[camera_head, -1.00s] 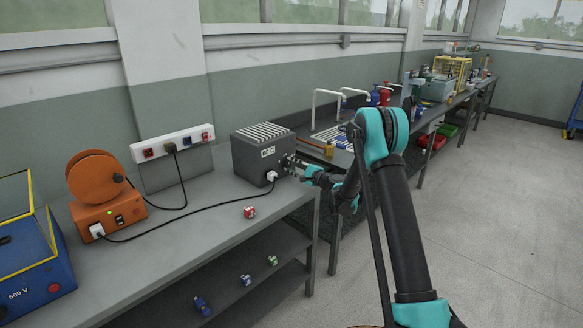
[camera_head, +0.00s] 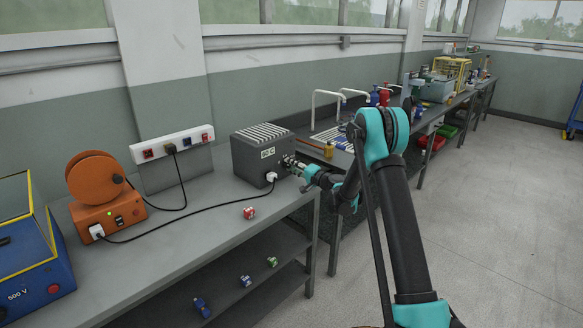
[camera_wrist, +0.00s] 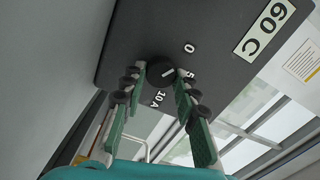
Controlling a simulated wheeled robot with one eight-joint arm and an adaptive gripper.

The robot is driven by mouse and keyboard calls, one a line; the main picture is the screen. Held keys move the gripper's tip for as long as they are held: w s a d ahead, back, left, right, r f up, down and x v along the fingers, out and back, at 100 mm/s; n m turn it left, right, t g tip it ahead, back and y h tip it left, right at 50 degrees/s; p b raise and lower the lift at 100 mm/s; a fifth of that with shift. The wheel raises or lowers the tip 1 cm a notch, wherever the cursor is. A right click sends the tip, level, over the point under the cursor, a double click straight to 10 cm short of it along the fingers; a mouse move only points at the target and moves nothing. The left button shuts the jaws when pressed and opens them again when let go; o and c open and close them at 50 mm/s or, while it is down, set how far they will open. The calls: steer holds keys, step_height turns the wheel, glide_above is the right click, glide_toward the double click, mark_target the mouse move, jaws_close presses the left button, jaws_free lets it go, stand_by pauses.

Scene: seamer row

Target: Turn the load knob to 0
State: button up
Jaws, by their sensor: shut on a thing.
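The load knob (camera_wrist: 158,72) is a small round black knob on the dark face of a grey box (camera_head: 249,161) with a finned top. Its scale reads 0, 5 and 10 A. A white mark on the knob sits on the side toward the 5, not toward the 0; its exact direction is hard to read. My gripper (camera_wrist: 160,75) is shut on the knob, one green-padded finger on each side. In the head view my gripper (camera_head: 292,165) is at the box's right-hand face, and the knob is hidden there.
A white plug (camera_head: 271,177) with a black cable is in the box, close to my gripper. An orange reel unit (camera_head: 97,187) and a blue 500 V box (camera_head: 36,262) stand left on the bench. A red and white object (camera_head: 249,213) lies near the front edge.

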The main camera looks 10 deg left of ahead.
steer(key=shift+s, duration=0.1)
stand_by(0.4)
steer(key=o, duration=1.2)
steer(key=shift+c, duration=0.2)
steer(key=v, duration=1.2)
